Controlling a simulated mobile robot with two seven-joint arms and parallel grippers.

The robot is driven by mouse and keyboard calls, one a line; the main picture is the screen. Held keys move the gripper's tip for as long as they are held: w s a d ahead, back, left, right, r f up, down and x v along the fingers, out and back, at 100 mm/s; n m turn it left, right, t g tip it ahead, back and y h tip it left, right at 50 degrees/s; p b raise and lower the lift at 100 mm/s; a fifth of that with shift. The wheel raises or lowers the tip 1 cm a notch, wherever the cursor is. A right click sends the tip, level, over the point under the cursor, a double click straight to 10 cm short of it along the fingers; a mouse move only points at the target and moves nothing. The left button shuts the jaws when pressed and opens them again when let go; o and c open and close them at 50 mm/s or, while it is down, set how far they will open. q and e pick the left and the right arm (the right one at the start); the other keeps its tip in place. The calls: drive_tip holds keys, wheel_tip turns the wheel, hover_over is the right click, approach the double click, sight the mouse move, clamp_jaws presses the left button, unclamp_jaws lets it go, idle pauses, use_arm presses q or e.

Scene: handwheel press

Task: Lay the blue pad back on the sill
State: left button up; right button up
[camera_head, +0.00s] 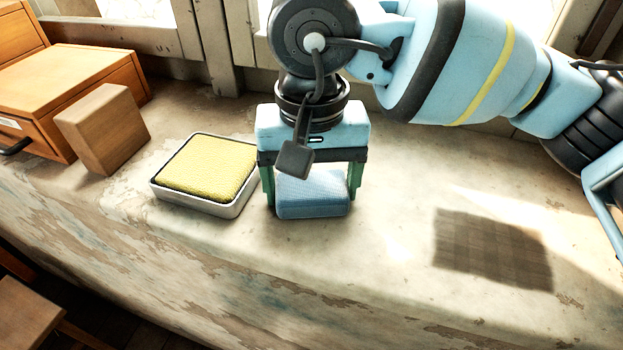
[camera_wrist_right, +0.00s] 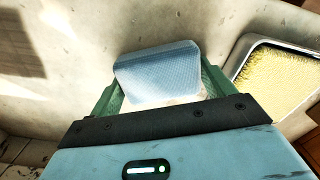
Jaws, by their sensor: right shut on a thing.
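The blue pad (camera_head: 312,194) is a small light-blue block with a woven top, low over or on the pale, worn sill (camera_head: 380,270). I cannot tell whether it touches the sill. My right gripper (camera_head: 312,190) points down and is shut on the pad, one green finger at each side. In the right wrist view the pad (camera_wrist_right: 158,72) shows between the green fingers. My left gripper is in neither view.
A metal tray (camera_head: 192,207) with a yellow pad (camera_head: 208,165) sits just left of the gripper. A wooden block (camera_head: 103,128) and a wooden drawer box (camera_head: 75,85) stand further left. The sill's front is clear.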

sight(312, 182)
drive_tip(key=shift+f, duration=0.15)
drive_tip(key=o, duration=0.9)
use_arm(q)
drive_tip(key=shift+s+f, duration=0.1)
use_arm(e)
drive_tip(key=shift+r, duration=0.5)
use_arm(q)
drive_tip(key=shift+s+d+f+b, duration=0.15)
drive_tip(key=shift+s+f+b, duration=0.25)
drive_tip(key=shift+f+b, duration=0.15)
use_arm(e)
drive_tip(key=shift+r, duration=5.7)
